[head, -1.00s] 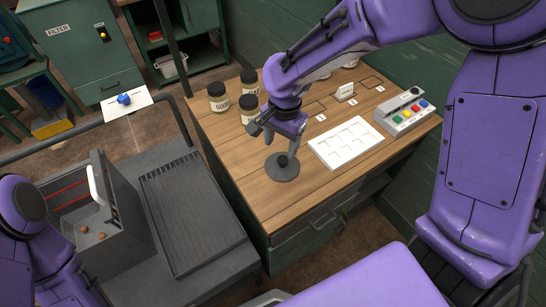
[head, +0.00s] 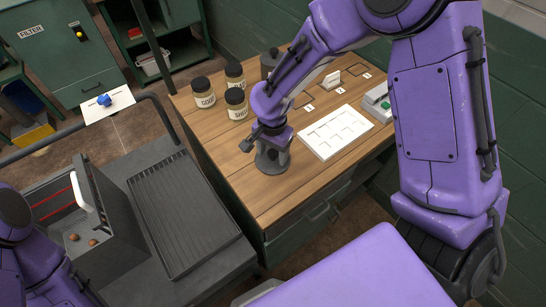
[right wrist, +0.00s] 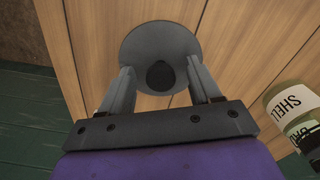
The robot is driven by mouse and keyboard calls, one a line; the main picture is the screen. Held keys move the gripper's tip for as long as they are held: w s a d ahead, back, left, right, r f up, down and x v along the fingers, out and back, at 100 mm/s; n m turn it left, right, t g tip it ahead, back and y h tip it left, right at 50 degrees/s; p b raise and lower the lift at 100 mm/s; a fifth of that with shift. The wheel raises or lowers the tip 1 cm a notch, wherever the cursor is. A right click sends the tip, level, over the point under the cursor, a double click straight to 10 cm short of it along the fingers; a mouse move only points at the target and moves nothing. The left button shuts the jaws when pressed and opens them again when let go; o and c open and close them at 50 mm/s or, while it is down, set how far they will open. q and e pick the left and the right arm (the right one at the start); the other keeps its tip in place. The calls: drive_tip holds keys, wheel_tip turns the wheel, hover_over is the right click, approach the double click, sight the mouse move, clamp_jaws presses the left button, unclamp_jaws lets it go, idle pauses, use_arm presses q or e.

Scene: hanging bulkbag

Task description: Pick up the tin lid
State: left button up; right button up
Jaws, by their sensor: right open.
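The tin lid is a flat grey disc with a dark round knob. It lies on the wooden bench top in the head view (head: 272,168), partly hidden by my right gripper (head: 272,155). In the right wrist view the lid (right wrist: 158,38) lies below the open jaws (right wrist: 160,68), with the knob (right wrist: 160,75) between the two fingers and a gap on each side. The right gripper points down and holds nothing. My left arm shows at the lower left of the head view, but its gripper is out of frame.
Several labelled jars (head: 204,94) stand left of my right arm; a dark tin (head: 269,62) stands behind it. A white tray (head: 334,132) and a button box (head: 378,102) are to the right. A grey cart with a ribbed tray (head: 182,212) stands left of the bench.

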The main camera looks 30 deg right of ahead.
drive_tip(key=c, duration=1.1)
